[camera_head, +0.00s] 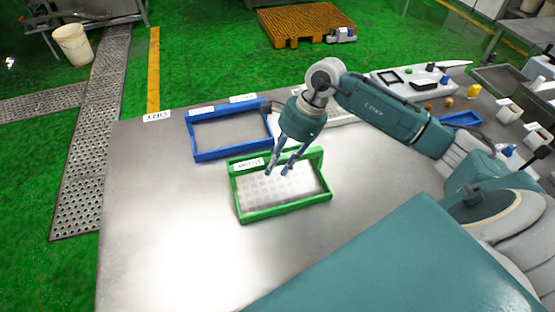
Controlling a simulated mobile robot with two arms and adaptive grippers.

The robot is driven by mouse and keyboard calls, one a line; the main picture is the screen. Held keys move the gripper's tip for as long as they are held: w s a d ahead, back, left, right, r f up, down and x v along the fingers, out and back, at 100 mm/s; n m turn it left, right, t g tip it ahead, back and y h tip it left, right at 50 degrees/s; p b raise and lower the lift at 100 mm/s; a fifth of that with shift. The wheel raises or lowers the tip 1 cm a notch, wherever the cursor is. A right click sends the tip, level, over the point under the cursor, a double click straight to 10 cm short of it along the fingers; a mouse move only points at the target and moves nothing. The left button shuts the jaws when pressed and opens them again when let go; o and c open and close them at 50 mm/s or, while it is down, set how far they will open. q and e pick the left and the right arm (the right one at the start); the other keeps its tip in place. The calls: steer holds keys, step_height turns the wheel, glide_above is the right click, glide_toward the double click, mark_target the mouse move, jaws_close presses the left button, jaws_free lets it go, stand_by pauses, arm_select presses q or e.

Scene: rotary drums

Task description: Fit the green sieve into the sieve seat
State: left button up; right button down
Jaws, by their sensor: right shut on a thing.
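The green sieve (285,211) is a rectangular tray with a green frame, a pale perforated floor and a white label at its back left. It is over the grey metal table, in the middle of the view; whether it rests flat or is slightly raised is unclear. My right gripper (278,172) reaches down at its back rim and is shut on the green sieve. The exact contact is hard to see. My left gripper is not in view. I cannot make out for sure which thing is the sieve seat.
A blue-framed tray (204,156) lies just behind the green sieve. The metal table (150,230) is bare at the left and front. Small instruments and a panel (405,80) stand at the back right. An orange pallet (300,22) and a bucket (73,45) are on the green floor.

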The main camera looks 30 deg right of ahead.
steer(key=shift+f+b, duration=0.1)
steer(key=shift+b, duration=0.2)
steer(key=c, duration=1.3)
jaws_free()
steer(key=shift+c, duration=0.2)
